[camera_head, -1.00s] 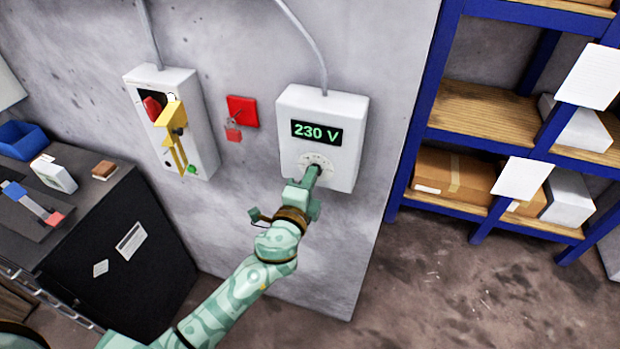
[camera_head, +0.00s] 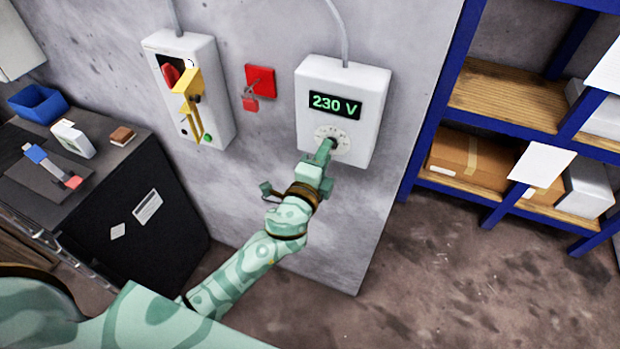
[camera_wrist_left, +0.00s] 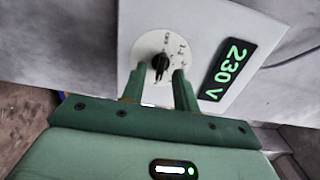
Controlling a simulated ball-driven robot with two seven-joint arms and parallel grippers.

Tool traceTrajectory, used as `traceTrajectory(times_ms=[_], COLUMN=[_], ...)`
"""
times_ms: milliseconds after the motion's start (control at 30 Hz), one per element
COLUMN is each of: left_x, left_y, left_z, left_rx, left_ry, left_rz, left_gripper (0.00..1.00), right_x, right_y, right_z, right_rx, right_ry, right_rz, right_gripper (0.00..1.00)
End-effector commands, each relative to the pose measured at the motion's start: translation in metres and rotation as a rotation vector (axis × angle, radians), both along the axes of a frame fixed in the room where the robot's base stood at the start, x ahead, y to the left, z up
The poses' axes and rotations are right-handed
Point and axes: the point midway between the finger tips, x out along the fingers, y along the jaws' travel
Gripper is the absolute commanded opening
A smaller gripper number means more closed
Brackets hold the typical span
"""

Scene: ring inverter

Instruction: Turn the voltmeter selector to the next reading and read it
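The white voltmeter box (camera_head: 345,75) hangs on the grey wall. Its dark display (camera_head: 334,105) reads 230 V in green, also legible turned sideways in the left wrist view (camera_wrist_left: 228,69). Below the display is a round white dial with a black selector knob (camera_wrist_left: 160,66). My left gripper (camera_head: 326,150) is at the dial and hides part of it in the head view. In the left wrist view its two fingers (camera_wrist_left: 160,86) stand apart, with the knob just beyond and between their tips. I see a gap, with no clear contact. My right gripper is not in view.
A white switch box (camera_head: 214,75) with a yellow lever and red handle is left of the voltmeter, with a red padlock plate (camera_head: 260,81) between them. A dark cabinet (camera_head: 150,215) with small items stands left. Blue shelving (camera_head: 440,110) is right. The floor between is clear.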

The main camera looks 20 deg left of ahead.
Motion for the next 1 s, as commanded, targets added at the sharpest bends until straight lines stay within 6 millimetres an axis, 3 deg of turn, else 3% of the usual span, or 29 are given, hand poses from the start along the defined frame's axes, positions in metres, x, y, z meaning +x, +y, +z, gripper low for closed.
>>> traceTrajectory(times_ms=[300,500,700,1000], left_x=[-0.083,-0.127,-0.148,-0.15], left_y=[0.003,0.004,0.005,0.005], left_z=[-0.004,-0.004,-0.002,0.0], left_rx=[-0.002,0.0,0.002,0.002], left_ry=[0.004,0.004,0.002,0.001], left_rz=[-0.001,0.0,0.0,0.0], left_gripper=[0.3,0.3,0.3,0.3], right_x=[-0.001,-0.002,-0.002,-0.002], right_y=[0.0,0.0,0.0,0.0], right_z=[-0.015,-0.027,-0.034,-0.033], right_rx=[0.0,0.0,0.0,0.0], right_ry=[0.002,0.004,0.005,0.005], right_rz=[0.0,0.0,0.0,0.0], right_gripper=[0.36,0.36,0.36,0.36])
